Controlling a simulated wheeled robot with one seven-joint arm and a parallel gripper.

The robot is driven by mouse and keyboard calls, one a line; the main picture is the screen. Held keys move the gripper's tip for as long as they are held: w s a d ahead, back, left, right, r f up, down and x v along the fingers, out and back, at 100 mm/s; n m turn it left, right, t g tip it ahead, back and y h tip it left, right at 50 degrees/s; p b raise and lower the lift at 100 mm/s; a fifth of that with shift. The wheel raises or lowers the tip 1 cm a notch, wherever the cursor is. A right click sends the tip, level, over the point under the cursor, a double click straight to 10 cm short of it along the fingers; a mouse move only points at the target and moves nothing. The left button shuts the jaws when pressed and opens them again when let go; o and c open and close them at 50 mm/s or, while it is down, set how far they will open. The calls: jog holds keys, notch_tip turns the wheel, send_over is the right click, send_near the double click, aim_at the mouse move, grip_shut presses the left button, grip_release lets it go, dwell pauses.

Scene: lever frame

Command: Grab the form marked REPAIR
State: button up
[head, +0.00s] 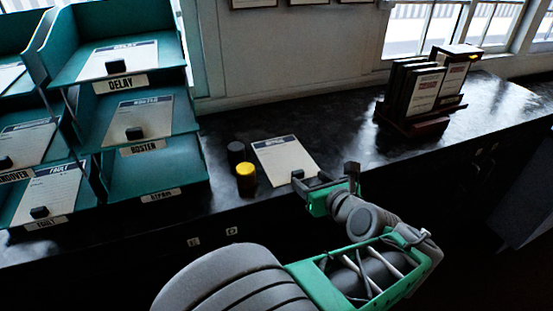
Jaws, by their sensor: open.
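A cream form (283,158) with a dark header lies on the black counter; its header word is too blurred to read surely. A small black block (297,174) sits at its lower edge. My gripper (305,186) is open and empty, at the near edge of this form beside the block; whether it touches either I cannot tell. The bottom tray (160,172) at centre left holds no form, and its label (160,194) seems to read REPAIR.
Teal trays to the left hold forms labelled DELAY (120,84), ROSTER (143,147) and FAULT (45,221). A yellow-topped container (246,180) and a dark one (236,155) stand left of the loose form. A rack of booklets (421,100) stands right.

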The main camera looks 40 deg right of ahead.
aim_at(299, 173)
jog(key=x, duration=0.6)
jog(key=shift+w, duration=0.35)
jog(key=shift+c, duration=0.4)
grip_shut()
